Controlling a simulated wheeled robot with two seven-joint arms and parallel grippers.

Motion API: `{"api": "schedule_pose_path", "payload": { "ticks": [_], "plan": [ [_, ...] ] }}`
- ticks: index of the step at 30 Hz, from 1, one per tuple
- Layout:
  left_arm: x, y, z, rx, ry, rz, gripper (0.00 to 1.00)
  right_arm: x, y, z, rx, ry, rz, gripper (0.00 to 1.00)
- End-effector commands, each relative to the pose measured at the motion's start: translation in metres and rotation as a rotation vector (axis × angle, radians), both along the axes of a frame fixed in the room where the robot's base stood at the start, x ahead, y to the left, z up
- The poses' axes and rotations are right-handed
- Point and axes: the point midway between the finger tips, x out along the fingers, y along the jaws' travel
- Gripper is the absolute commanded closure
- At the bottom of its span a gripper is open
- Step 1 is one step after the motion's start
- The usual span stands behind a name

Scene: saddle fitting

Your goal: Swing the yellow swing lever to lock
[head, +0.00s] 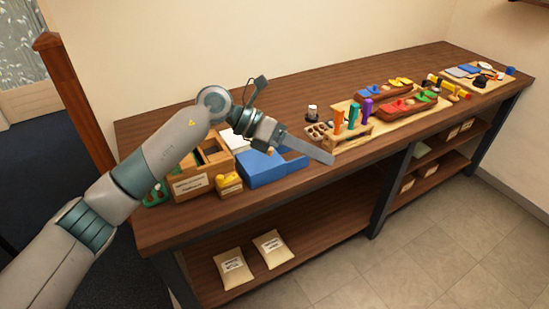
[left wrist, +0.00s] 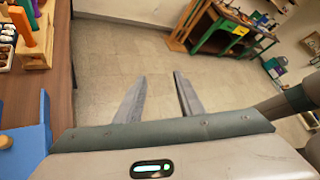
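I cannot make out for sure which yellow thing is the swing lever. Small yellow pieces (head: 401,82) lie by the blue and red parts on the light wooden board at the bench's back middle. A yellow-and-black item (head: 434,80) stands a little right of them. My left gripper (head: 331,160) is over the bench's front edge, right of the blue bin and well left of these yellow pieces. In the left wrist view its two fingers (left wrist: 160,98) are apart with only floor showing between them. My right gripper is not in view.
A wooden rack with orange, teal and purple handles (head: 352,130) stands just right of my left gripper. A blue bin (head: 262,170), a wooden box (head: 192,186) and a small yellow box (head: 229,184) sit below my arm. Paper packets (head: 233,268) lie on the lower shelf.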

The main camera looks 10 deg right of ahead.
Motion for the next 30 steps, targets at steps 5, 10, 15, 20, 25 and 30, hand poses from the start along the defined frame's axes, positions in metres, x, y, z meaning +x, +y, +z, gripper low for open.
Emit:
{"api": "schedule_pose_path", "payload": {
  "ticks": [5,10,15,20,25,30],
  "plan": [
    [0.005,0.005,-0.004,0.037,-0.039,-0.018,0.65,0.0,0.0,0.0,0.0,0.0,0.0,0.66],
    [0.024,0.027,-0.016,0.179,-0.18,-0.09,0.65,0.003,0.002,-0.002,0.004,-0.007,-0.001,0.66],
    [0.062,0.078,-0.024,0.428,-0.376,-0.217,0.65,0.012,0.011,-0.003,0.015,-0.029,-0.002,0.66],
    [0.1,0.144,-0.01,0.684,-0.514,-0.342,0.65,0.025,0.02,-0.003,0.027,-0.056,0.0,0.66],
    [0.125,0.199,0.015,0.878,-0.57,-0.434,0.65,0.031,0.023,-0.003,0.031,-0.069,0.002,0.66],
    [0.132,0.22,0.027,0.947,-0.582,-0.469,0.65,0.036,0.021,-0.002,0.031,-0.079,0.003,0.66]
  ]
}}
